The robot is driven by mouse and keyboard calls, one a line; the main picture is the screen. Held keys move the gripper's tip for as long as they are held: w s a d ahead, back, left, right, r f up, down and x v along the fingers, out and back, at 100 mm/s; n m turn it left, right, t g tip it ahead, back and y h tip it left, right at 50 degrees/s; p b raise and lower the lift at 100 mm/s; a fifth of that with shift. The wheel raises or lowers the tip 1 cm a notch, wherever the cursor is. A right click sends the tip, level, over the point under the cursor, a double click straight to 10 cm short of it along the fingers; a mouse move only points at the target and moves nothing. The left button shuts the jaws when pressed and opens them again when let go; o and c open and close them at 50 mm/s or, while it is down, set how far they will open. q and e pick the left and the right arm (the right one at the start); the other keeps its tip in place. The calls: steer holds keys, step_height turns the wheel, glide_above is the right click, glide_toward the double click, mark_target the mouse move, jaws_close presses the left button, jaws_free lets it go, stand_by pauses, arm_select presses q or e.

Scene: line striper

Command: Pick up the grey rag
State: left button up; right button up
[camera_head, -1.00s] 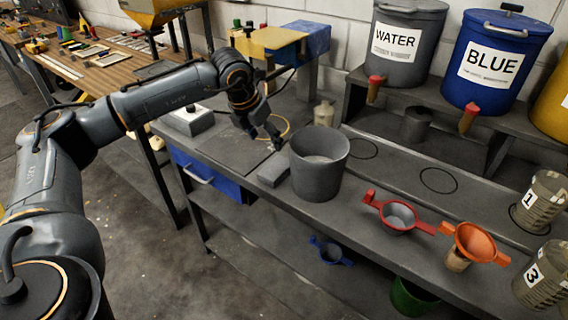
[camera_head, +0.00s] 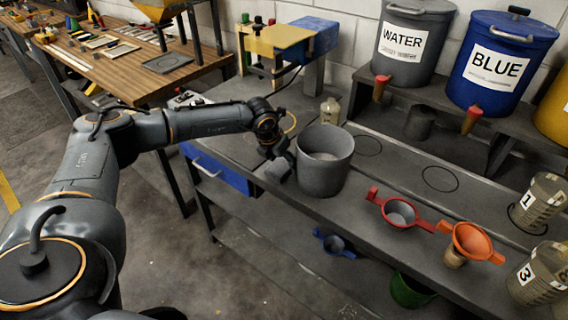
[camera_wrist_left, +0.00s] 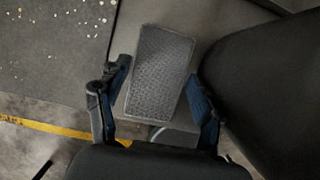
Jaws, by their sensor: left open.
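The grey rag (camera_head: 279,170) is a folded, block-shaped pad on the grey bench, just left of the grey bucket (camera_head: 324,165). My left gripper (camera_head: 276,155) is low at the rag and partly covers it in the head view. In the left wrist view, the rag (camera_wrist_left: 160,76) shows a woven, textured top and lies between the two spread fingers of the left gripper (camera_wrist_left: 158,84). The gripper is open, and whether either finger touches the rag cannot be told. My right gripper is not in view.
The bucket stands close to the right of my left gripper and appears as a dark curved wall (camera_wrist_left: 268,85) in the wrist view. A small bottle (camera_head: 330,111) stands behind it. Red (camera_head: 400,213) and orange (camera_head: 472,243) funnels are further right. The bench's front edge is near.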

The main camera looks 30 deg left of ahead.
mark_target(282, 163)
arm_select(q)
steer(key=c, duration=0.7)
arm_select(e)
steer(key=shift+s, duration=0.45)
arm_select(q)
steer(key=shift+r, duration=0.1)
steer(key=shift+r+b, duration=0.4)
steer(key=shift+r, duration=0.1)
step_height(282, 163, up, 2)
steer(key=shift+r+b, duration=0.2)
steer(key=shift+b, duration=0.45)
steer(key=s+a+b, duration=0.1)
steer(key=s+b, duration=0.4)
steer(key=s, duration=1.3)
steer(key=shift+a+b, duration=0.15)
steer(key=shift+b, duration=0.15)
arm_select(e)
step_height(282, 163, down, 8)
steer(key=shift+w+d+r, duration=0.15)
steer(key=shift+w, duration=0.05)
